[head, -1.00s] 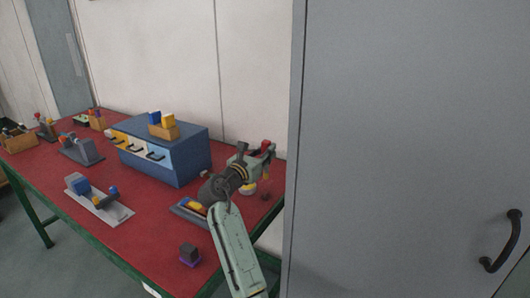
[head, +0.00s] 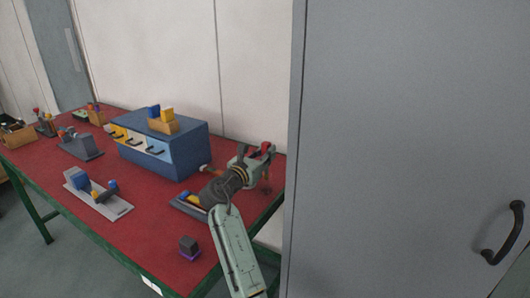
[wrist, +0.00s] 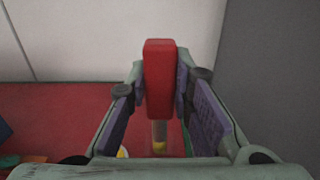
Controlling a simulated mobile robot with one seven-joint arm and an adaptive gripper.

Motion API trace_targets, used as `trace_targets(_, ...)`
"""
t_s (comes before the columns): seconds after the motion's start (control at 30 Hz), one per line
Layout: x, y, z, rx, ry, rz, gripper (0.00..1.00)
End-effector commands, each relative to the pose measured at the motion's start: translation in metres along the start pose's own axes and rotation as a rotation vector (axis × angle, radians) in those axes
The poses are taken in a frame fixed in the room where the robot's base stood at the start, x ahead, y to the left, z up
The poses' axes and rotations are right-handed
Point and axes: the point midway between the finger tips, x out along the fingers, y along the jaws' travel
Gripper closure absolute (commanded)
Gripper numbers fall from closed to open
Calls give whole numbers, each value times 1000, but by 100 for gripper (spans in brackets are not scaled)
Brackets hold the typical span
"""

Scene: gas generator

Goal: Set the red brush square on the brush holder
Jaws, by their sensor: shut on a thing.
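The red brush (wrist: 160,78) is upright between the two purple-padded fingers of my gripper (wrist: 161,88) in the wrist view. My gripper is shut on its red block. Below the block, a pale stem with a yellow part (wrist: 159,146) shows; I cannot tell whether it belongs to the brush or to something beneath. In the head view, my gripper (head: 262,156) is over the right end of the red table, with a bit of red at its tips. I cannot make out the brush holder; my arm covers part of that area.
The red table (head: 150,230) holds a blue drawer cabinet (head: 182,152) left of my arm, with blocks on top. A grey tray (head: 119,209) and a dark block on a purple base (head: 189,248) stand nearer. A tall grey cabinet (head: 400,150) stands close on the right.

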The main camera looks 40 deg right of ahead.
Motion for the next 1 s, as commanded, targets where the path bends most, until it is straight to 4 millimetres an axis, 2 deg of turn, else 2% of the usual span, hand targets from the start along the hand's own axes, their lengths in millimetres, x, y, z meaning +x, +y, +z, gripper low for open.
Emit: trace_targets(1.0,0,0,-31,0,0,0,100)
